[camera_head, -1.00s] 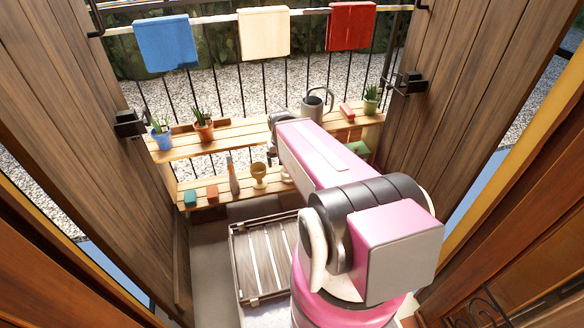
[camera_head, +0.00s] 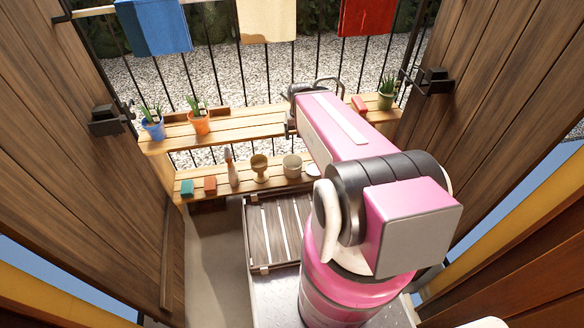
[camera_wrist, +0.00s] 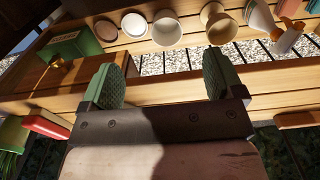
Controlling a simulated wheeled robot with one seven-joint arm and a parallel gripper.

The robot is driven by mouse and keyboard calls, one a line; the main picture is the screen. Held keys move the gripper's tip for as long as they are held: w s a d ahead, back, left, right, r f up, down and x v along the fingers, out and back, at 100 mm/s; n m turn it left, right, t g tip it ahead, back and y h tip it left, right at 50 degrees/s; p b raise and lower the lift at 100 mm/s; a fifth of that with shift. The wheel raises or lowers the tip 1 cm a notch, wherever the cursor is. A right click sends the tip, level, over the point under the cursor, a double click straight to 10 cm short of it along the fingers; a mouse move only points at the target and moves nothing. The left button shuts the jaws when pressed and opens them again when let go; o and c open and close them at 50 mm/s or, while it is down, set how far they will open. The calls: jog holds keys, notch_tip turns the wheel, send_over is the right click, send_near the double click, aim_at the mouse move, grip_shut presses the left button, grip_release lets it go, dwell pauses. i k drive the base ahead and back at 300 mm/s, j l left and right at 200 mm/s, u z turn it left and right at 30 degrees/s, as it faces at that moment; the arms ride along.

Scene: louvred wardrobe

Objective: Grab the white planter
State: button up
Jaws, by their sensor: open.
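The white planter (camera_head: 292,166) is a small round pot on the lower wooden shelf, between a goblet (camera_head: 260,168) and a pale dish (camera_head: 313,170) in the head view. It also shows in the wrist view, where the planter (camera_wrist: 167,30) is at the top, with its open mouth visible. My gripper (camera_wrist: 163,80) is open and empty, its two green-padded fingers apart. The planter shows beyond the gap between the fingers, not between them. In the head view my arm hides the gripper.
The upper shelf (camera_head: 240,128) holds potted plants and a red item. In the wrist view a shelf board (camera_wrist: 160,85) passes close to the fingers and a green box (camera_wrist: 75,42) stands at left. Wooden doors (camera_head: 85,180) flank the space; a slatted crate (camera_head: 252,215) is below.

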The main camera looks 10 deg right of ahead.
aim_at(293, 163)
jog(key=k, duration=0.9)
